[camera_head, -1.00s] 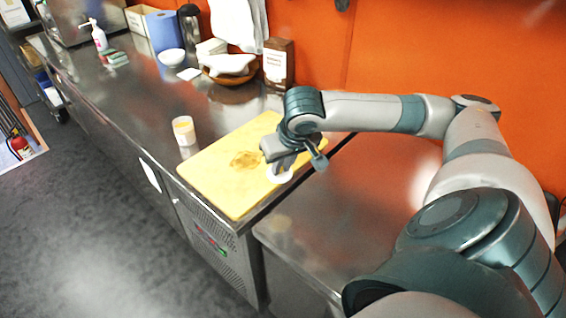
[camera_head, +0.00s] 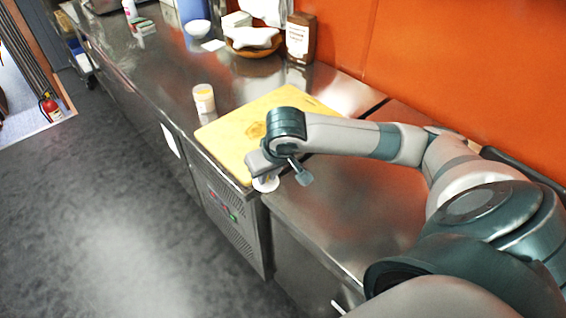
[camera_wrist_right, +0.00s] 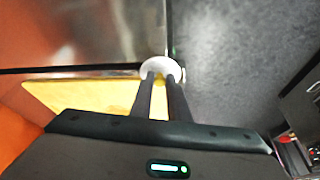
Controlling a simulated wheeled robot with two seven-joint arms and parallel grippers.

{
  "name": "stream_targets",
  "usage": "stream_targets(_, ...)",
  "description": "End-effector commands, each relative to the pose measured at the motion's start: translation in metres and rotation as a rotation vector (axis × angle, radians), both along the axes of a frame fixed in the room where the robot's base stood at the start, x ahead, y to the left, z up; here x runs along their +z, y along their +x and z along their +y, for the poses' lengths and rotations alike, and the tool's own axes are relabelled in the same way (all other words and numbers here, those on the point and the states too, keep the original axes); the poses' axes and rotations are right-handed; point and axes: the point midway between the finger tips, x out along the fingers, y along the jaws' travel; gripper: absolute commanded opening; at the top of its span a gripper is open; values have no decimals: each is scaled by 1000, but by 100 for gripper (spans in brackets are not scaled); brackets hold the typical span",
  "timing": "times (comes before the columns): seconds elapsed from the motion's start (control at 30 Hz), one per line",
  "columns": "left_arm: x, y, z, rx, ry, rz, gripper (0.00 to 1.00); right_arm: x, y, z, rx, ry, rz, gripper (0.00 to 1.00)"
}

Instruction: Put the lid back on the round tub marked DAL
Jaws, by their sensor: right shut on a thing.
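The round tub (camera_head: 204,98) is a small pale cylinder with a yellowish band. It stands upright on the steel counter at the left of the cutting board; its marking is too small to read. My right gripper (camera_head: 268,176) is shut on a white round lid (camera_head: 266,184), held by the front corner of the board, apart from the tub. In the right wrist view, the lid (camera_wrist_right: 160,66) sits at the tips of the two dark fingers (camera_wrist_right: 161,78). My left gripper is not in view.
A yellow cutting board (camera_head: 225,140) with a brown mark lies on the counter (camera_head: 170,75). The counter's front edge drops to the dark floor (camera_head: 110,200).

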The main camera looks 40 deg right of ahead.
Motion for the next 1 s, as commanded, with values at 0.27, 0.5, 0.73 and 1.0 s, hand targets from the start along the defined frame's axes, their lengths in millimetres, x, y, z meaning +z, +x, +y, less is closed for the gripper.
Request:
stream_targets(0.27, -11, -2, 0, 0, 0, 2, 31, -34, 5, 77, 97, 9, -3, 0)
stream_targets(0.5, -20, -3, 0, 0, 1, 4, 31, -47, 5, 106, 130, 6, -7, 0)
stream_targets(0.73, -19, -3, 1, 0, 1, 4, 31, -47, 5, 108, 132, 5, -8, 0)
stream_targets(1.0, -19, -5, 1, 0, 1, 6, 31, -47, 5, 108, 132, 6, -8, 0)
